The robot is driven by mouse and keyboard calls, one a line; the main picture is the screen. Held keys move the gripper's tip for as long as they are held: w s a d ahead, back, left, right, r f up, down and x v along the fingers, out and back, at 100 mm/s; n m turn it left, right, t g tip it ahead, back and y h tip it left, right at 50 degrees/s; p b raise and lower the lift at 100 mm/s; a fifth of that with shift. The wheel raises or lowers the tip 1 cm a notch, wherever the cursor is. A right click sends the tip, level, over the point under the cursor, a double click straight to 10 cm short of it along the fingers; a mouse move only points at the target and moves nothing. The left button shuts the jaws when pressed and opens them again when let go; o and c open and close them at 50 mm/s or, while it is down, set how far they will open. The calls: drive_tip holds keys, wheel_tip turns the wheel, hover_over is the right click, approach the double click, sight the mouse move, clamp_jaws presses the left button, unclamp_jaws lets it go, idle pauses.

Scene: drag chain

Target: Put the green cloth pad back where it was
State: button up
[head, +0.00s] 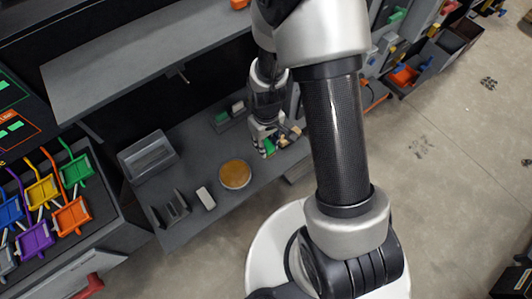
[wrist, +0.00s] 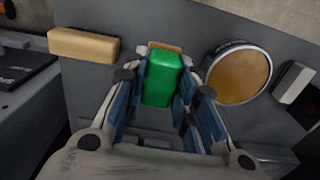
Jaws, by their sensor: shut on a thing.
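The green cloth pad (wrist: 160,80) is a bright green block in the wrist view, between the two blue-lined fingers of my gripper (wrist: 164,84). My gripper is shut on it. A tan edge shows just behind the top of the pad; I cannot tell whether it belongs to the pad. In the head view my gripper (head: 264,140) is low over the grey shelf, and only a small piece of the green pad (head: 268,148) shows. Whether the pad touches the shelf is unclear.
A round dish with an orange-brown face (head: 235,174) lies close by, also in the wrist view (wrist: 240,74). A tan block (wrist: 83,46) is on the other side. A white block (head: 206,198), a grey bin (head: 148,158) and a dark holder (head: 171,209) share the shelf.

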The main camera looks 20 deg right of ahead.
drive_tip(key=shift+f+b, duration=0.7)
drive_tip(key=shift+f, duration=1.9)
drive_tip(key=shift+f, duration=0.2)
drive_tip(key=o, duration=0.9)
drive_tip(key=shift+o, duration=0.2)
drive_tip(key=shift+r, duration=0.1)
